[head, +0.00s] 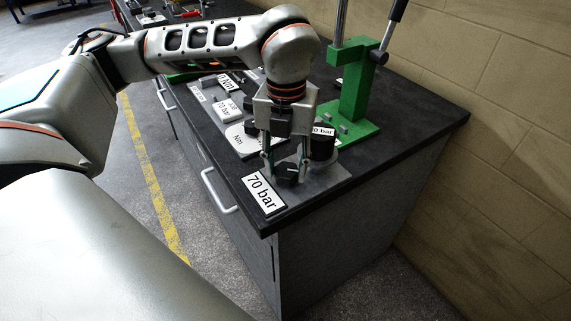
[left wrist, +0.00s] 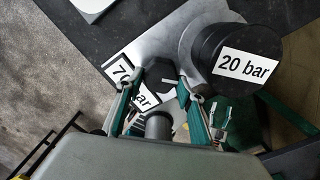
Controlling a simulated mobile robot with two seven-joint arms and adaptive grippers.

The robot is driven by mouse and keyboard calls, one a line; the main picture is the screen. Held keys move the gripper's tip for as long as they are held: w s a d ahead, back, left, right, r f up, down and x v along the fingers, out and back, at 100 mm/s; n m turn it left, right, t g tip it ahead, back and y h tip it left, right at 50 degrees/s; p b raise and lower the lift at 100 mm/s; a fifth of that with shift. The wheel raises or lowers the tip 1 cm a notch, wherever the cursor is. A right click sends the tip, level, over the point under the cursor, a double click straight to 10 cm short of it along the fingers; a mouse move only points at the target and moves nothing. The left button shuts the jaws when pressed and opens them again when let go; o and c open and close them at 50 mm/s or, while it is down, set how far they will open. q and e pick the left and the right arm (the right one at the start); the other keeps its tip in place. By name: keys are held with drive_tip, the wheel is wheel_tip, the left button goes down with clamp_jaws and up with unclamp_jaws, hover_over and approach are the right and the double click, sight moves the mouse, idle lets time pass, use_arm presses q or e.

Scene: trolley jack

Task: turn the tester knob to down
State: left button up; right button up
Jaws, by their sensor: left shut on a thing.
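The tester knob (head: 289,171) is a small black knob on a grey plate (head: 325,180) at the near corner of the bench. My left gripper (head: 287,176) points down over it, with one finger on each side, shut on the knob. In the left wrist view, the dark knob (left wrist: 161,73) shows between the two green-and-grey fingers (left wrist: 157,88). The fingers partly hide the knob, and I cannot tell which way it is turned. My right gripper is not in view.
A "70 bar" label (head: 263,194) lies beside the knob. A black cylinder marked "20 bar" (left wrist: 240,55) stands close to the fingers. A green press stand (head: 352,95) rises behind, near the brick wall (head: 490,60). Other labelled blocks (head: 227,109) lie along the dark bench top (head: 420,110).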

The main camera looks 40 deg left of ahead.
use_arm(q)
drive_tip(key=shift+n, duration=0.7)
drive_tip(key=o, duration=1.1)
